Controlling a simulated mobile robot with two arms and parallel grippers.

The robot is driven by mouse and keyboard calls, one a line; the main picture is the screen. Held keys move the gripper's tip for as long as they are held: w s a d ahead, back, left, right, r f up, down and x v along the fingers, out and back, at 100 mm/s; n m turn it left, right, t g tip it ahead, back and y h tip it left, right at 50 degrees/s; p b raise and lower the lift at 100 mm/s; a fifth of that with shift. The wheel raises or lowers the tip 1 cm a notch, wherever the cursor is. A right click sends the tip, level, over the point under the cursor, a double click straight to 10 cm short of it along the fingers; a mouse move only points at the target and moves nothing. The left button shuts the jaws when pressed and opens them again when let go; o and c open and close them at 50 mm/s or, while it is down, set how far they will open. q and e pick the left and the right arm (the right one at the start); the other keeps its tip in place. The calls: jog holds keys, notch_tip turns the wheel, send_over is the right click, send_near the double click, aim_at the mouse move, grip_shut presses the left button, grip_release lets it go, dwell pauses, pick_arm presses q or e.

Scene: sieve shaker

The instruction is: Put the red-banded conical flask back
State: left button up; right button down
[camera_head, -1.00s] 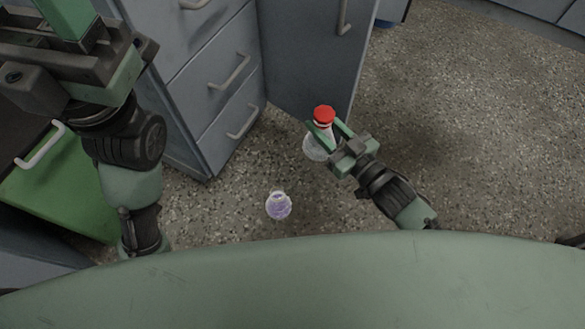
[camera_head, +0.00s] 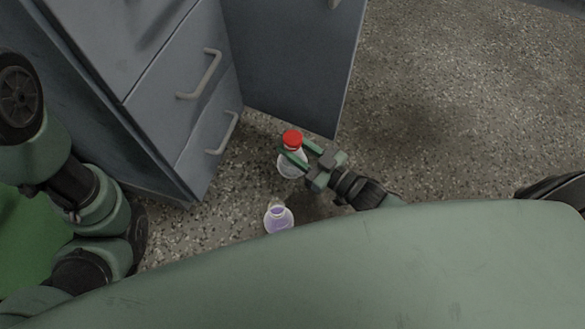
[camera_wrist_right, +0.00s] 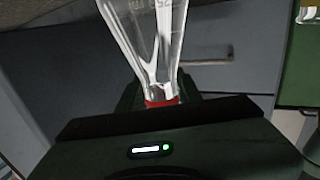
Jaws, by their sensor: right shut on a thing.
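The red-banded conical flask (camera_head: 291,165) is clear glass with a red cap and red band. It shows in the head view just in front of the open cabinet door. My right gripper (camera_head: 304,154) is shut on it at the neck. In the right wrist view the flask's clear glass (camera_wrist_right: 152,45) and red band (camera_wrist_right: 162,102) show close to the gripper, whose fingertips are mostly hidden there. In the head view my left arm is at the left edge, and its gripper is out of the picture.
A second flask with purple liquid (camera_head: 279,218) stands on the speckled floor, close to my body. A grey drawer cabinet (camera_head: 165,105) with handles stands left, and an open grey door (camera_head: 295,65) is behind the held flask. Floor at right is clear.

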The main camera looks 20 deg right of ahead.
notch_tip(320, 180, down, 9)
jog(key=b, duration=0.5)
jog(key=shift+r, duration=0.35)
jog(key=c, duration=1)
grip_release()
jog(key=shift+f, duration=0.2)
jog(key=shift+o, duration=0.2)
